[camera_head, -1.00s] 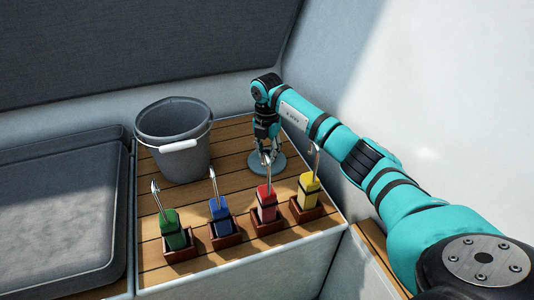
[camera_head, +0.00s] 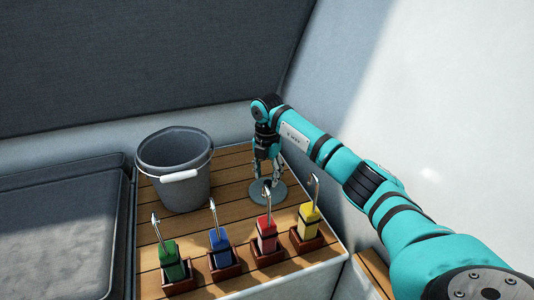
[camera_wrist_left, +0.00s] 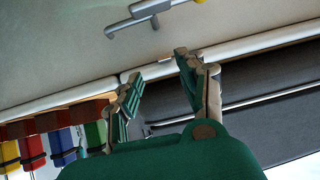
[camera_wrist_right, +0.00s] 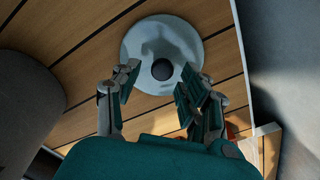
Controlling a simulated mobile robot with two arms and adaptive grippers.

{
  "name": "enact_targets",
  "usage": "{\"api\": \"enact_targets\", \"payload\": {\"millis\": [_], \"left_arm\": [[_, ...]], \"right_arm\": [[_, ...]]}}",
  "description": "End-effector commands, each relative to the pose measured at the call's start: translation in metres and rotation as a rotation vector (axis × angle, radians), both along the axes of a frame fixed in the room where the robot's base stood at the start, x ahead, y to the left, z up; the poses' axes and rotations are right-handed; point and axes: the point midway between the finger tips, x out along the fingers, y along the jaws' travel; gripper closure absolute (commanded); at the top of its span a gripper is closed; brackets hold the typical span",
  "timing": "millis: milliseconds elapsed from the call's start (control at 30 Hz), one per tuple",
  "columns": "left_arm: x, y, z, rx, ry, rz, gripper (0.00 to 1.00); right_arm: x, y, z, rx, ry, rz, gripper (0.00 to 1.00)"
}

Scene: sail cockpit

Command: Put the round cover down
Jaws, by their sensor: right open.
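The round cover (camera_head: 257,194) is a grey disc lying flat on the slatted wooden bench top, behind the red and yellow blocks. In the right wrist view the cover (camera_wrist_right: 150,40) shows a dark round knob (camera_wrist_right: 162,69) at its middle. My right gripper (camera_head: 268,178) points down just above the cover. Its fingers (camera_wrist_right: 154,92) are apart near the knob, with nothing held between them. My left gripper (camera_wrist_left: 155,75) shows only in the left wrist view, with its fingers apart and empty.
A grey bucket (camera_head: 172,160) stands left of the cover. Green (camera_head: 172,262), blue (camera_head: 221,249), red (camera_head: 267,236) and yellow (camera_head: 309,222) blocks with metal hooks stand in brown holders along the front edge. A dark cushion (camera_head: 62,230) lies left. The pale wall is close on the right.

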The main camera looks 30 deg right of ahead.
Motion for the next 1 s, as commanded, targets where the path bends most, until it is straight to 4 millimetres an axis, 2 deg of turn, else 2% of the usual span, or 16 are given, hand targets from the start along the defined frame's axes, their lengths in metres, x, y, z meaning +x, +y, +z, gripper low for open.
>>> {"api": "enact_targets", "payload": {"millis": [33, 200, 500, 667, 1000], "left_arm": [[-0.009, 0.004, -0.004, 0.013, 0.057, 0.005, 0.60], [-0.043, 0.015, -0.027, 0.056, 0.258, 0.019, 0.60], [-0.090, 0.031, -0.045, 0.106, 0.494, 0.038, 0.60], [-0.099, 0.033, -0.048, 0.115, 0.537, 0.041, 0.60], [-0.099, 0.033, -0.048, 0.114, 0.540, 0.041, 0.60]], "right_arm": [[0.001, 0.000, 0.014, -0.001, -0.004, 0.001, 0.56], [0.001, 0.000, 0.046, -0.001, -0.003, 0.001, 0.56], [0.000, 0.000, 0.083, -0.001, -0.001, 0.000, 0.56], [0.000, 0.000, 0.088, -0.001, -0.001, 0.000, 0.56], [0.000, 0.000, 0.089, 0.000, 0.000, 0.000, 0.56]]}}
